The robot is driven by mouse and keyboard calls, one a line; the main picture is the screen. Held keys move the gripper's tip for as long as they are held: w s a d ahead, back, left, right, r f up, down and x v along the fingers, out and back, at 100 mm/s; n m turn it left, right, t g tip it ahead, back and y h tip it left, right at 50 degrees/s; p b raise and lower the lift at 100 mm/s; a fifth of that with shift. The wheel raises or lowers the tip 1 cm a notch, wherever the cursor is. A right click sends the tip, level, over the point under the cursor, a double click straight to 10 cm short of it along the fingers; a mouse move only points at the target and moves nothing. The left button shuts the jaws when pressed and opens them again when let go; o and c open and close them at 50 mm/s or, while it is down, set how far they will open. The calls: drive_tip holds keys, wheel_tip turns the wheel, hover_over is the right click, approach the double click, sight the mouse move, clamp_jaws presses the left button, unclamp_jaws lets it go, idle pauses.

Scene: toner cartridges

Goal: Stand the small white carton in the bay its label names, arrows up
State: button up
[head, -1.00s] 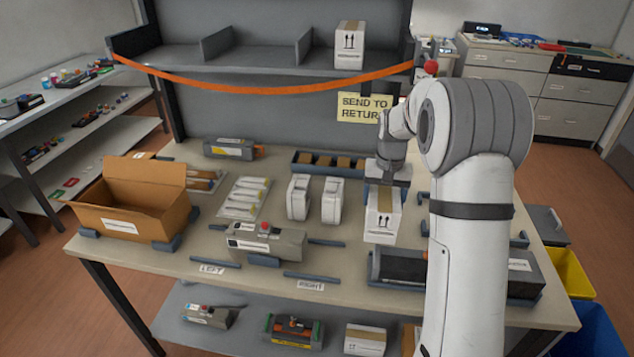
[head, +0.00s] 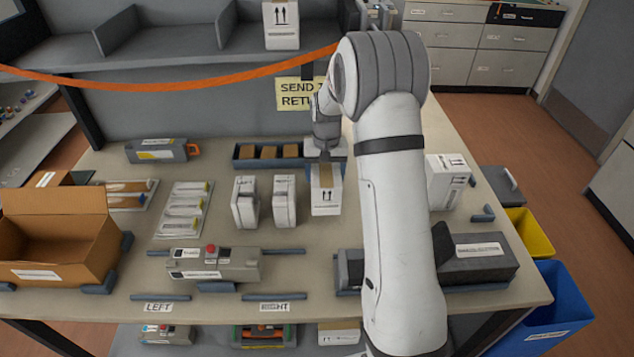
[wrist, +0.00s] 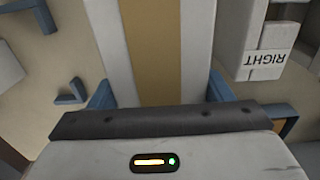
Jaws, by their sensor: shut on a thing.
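My gripper (head: 325,161) is shut on a small white carton (head: 327,203) with a tan tape strip on top. The carton is upright; its front shows two dark arrows pointing up and a line of print too small to read. In the wrist view the carton's white and tan top (wrist: 150,50) lies between my blue fingertips. Whether its base touches the bench I cannot tell. At the bench's front edge are a LEFT label (head: 158,307) and a RIGHT label (head: 274,307), with blue rails behind them.
White units (head: 285,200) stand just left of the carton. A grey device with a red button (head: 212,262) sits nearer the front. Another white carton (head: 447,182) stands right of my arm; one more (head: 281,25) is on the shelf behind an orange strap (head: 170,82). An open brown box (head: 50,235) is left.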

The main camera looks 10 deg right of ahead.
drive_tip(key=shift+s+f+p, duration=0.1)
drive_tip(key=shift+f+p, duration=0.2)
drive_tip(key=shift+f, duration=1.65)
drive_tip(key=shift+f, duration=0.1)
drive_tip(key=o, duration=0.8)
drive_tip(key=shift+f, duration=0.1)
drive_tip(key=o, duration=0.4)
